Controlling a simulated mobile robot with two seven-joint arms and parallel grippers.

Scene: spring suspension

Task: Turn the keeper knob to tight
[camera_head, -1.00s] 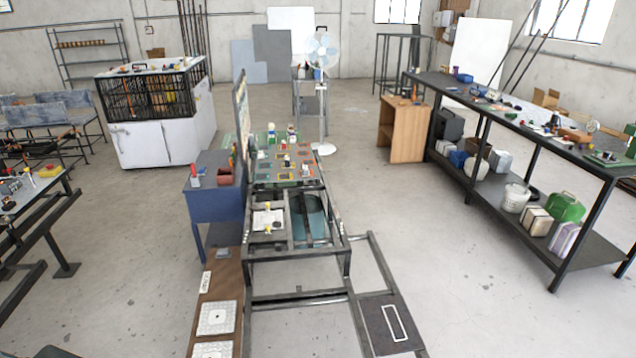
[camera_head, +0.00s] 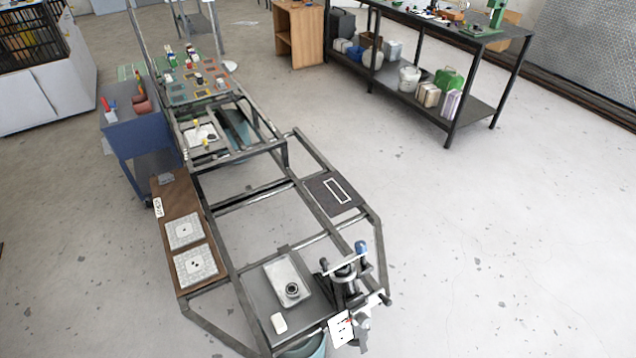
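A dark spring fixture (camera_head: 345,272) stands at the near right corner of the metal frame in the head view. It has a blue-topped part (camera_head: 361,247) at its upper right. A white card (camera_head: 341,330) with small dark and red marks sits below the fixture, beside a grey piece at its right. I cannot make out which part is the keeper knob, and the card's marks are too small to read. Neither of my grippers shows in the view.
A grey tray (camera_head: 283,268) with a round dark part lies left of the fixture, near a small white block (camera_head: 279,323). Brown board (camera_head: 169,200) with white plates runs along the frame's left. Floor right of the frame is clear. A dark workbench (camera_head: 490,108) stands beyond.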

